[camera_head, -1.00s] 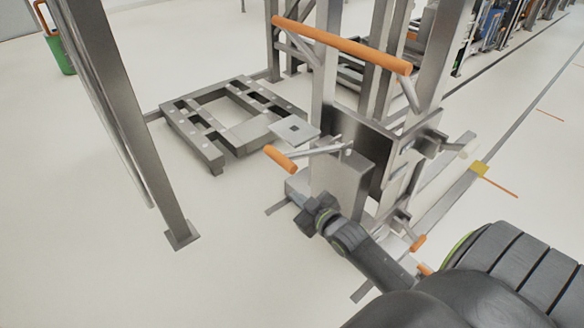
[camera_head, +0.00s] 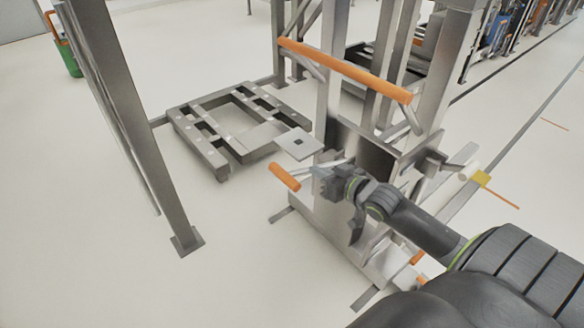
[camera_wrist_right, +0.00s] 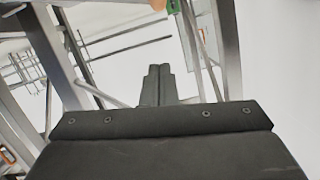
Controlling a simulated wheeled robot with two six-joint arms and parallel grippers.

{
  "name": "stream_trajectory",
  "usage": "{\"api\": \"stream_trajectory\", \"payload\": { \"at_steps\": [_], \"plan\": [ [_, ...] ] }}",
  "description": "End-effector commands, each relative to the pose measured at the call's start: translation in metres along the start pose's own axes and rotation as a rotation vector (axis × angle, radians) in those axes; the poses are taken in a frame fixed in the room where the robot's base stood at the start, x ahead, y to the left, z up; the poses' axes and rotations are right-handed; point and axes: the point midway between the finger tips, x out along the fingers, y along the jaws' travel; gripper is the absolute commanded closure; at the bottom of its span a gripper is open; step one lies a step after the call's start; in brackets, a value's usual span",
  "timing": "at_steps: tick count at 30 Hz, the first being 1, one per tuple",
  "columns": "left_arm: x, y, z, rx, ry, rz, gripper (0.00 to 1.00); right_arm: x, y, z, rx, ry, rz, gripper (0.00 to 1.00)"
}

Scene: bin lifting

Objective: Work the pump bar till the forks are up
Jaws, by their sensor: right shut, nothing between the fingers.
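The pump bar (camera_head: 284,176) is a metal rod with an orange grip, sticking out to the left from the metal lifter (camera_head: 333,215). In the head view the bar slopes slightly down toward its orange end. My right gripper (camera_head: 316,174) is shut with nothing in it, right at the rod, just right of the orange grip. I cannot tell whether it touches the bar. Its closed fingers (camera_wrist_right: 157,84) point away in the right wrist view. The forks cannot be made out clearly behind the lifter's mast. My left gripper is not in view.
An orange crossbar (camera_head: 345,69) spans the lifter above the pump bar. A low grey pallet-like frame (camera_head: 192,147) lies on the floor behind it. A metal post (camera_head: 146,168) stands at the left. Pale floor between post and lifter is clear.

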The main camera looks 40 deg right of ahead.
Motion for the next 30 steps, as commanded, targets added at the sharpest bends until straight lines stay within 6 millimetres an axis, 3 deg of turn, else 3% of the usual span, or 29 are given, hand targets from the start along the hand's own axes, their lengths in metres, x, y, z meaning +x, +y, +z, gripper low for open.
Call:
{"api": "stream_trajectory", "payload": {
  "at_steps": [16,30],
  "plan": [
    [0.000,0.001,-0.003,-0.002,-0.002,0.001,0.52,0.007,0.000,0.000,0.006,0.001,-0.001,1.00],
    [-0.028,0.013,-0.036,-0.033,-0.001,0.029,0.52,0.066,0.000,0.001,0.007,0.002,-0.001,1.00]
  ]
}}
